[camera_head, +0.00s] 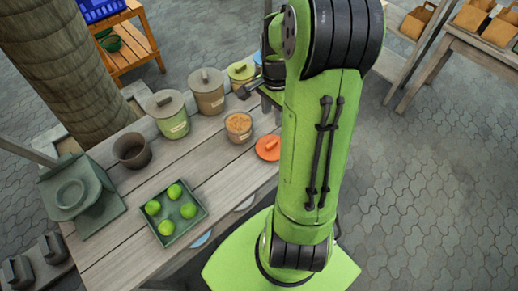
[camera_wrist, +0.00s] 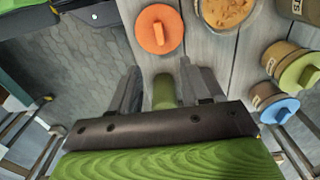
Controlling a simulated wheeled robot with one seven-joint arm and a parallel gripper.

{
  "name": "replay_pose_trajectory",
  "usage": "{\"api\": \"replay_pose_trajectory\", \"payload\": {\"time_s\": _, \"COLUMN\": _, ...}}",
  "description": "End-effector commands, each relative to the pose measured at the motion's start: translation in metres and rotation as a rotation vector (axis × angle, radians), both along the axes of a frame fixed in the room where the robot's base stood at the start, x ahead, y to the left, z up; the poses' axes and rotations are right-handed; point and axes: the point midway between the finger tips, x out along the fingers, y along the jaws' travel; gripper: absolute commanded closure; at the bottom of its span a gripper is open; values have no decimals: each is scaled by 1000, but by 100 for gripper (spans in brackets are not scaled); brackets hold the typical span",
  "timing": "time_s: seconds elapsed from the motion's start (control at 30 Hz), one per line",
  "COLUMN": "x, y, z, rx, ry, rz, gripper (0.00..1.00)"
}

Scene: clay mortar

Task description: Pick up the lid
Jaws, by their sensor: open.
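An orange round lid (camera_head: 268,147) with a raised bar handle lies flat on the wooden table near its right edge, beside an open jar. It also shows whole in the wrist view (camera_wrist: 159,29), beyond my fingertips. My gripper (camera_wrist: 165,78) is open, its two dark fingers apart and not touching the lid.
The open jar with orange-brown contents (camera_head: 238,127) stands left of the lid. Lidded canisters (camera_head: 207,92) line the table's back. A tray (camera_head: 163,235) of green fruit, a dark cup (camera_head: 132,151) and a scale (camera_head: 75,195) are farther left. Paved floor lies to the right.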

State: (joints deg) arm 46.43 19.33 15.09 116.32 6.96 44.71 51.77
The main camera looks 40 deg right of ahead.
Motion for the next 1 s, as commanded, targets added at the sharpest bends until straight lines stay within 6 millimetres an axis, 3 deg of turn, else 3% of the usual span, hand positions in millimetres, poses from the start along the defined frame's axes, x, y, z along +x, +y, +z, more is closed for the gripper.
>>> {"api": "replay_pose_trajectory", "payload": {"time_s": 0.03, "x": -1, "y": 1, "z": -16, "rx": 5, "ry": 5, "rz": 3, "gripper": 53}}
{"api": "replay_pose_trajectory", "payload": {"time_s": 0.23, "x": -1, "y": 2, "z": -68, "rx": 5, "ry": 5, "rz": 6, "gripper": 53}}
{"api": "replay_pose_trajectory", "payload": {"time_s": 0.47, "x": -1, "y": 2, "z": -99, "rx": 1, "ry": 2, "rz": 6, "gripper": 53}}
{"api": "replay_pose_trajectory", "payload": {"time_s": 0.63, "x": -2, "y": 2, "z": -132, "rx": 3, "ry": 4, "rz": 6, "gripper": 53}}
{"api": "replay_pose_trajectory", "payload": {"time_s": 0.77, "x": -1, "y": 2, "z": -145, "rx": 1, "ry": 1, "rz": 8, "gripper": 53}}
{"api": "replay_pose_trajectory", "payload": {"time_s": 0.97, "x": -1, "y": 1, "z": -144, "rx": -1, "ry": 0, "rz": 8, "gripper": 53}}
{"api": "replay_pose_trajectory", "payload": {"time_s": 1.0, "x": -1, "y": 1, "z": -144, "rx": -1, "ry": 0, "rz": 8, "gripper": 58}}
